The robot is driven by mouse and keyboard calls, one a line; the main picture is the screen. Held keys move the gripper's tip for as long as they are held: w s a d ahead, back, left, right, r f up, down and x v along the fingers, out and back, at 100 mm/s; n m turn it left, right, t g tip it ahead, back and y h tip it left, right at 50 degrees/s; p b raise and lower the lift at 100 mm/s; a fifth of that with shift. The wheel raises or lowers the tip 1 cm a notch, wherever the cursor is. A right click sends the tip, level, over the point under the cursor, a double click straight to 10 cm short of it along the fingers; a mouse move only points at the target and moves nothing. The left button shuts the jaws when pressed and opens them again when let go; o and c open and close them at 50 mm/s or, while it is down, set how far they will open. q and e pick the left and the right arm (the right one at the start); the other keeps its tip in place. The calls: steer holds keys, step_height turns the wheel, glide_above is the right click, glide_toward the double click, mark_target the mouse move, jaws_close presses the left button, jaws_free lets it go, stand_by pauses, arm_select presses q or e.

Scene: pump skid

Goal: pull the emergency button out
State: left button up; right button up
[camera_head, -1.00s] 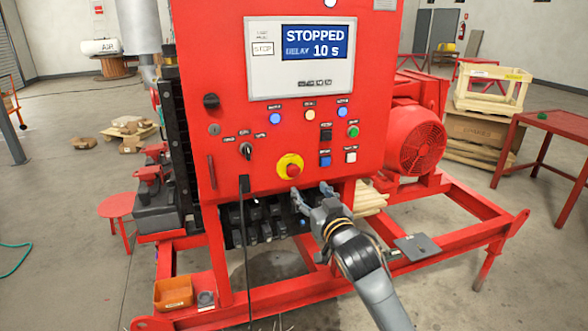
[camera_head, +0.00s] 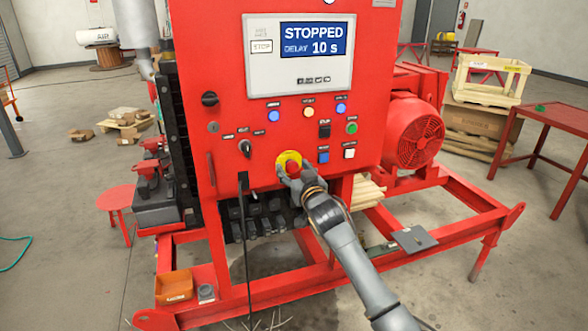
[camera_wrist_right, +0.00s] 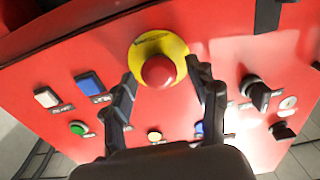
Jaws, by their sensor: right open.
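The emergency button is a red mushroom knob (camera_head: 292,167) on a round yellow plate (camera_head: 285,158), low on the red control panel (camera_head: 230,110). My right gripper (camera_head: 290,176) is right at the button and partly covers it in the head view. In the right wrist view the red knob (camera_wrist_right: 158,71) shows between and just beyond the two open fingertips of my right gripper (camera_wrist_right: 160,72), with the yellow plate (camera_wrist_right: 150,42) behind it. The fingers stand on either side of the knob; whether they touch it I cannot tell. My left gripper is not in view.
The panel screen (camera_head: 312,40) reads STOPPED, DELAY 10 s. A black selector switch (camera_head: 245,148) and blue and white push buttons (camera_head: 349,153) sit near the button. A black cable (camera_head: 244,240) hangs below the panel. A red motor (camera_head: 415,130) stands to the right.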

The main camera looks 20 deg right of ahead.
steer(key=shift+c, duration=0.5)
jaws_close()
steer(key=shift+s+f+p, duration=0.15)
steer(key=shift+s+p, duration=0.25)
steer(key=shift+s, duration=0.3)
steer(key=shift+o, duration=0.5)
jaws_free()
steer(key=s, duration=1.2)
steer(key=shift+d, duration=0.25)
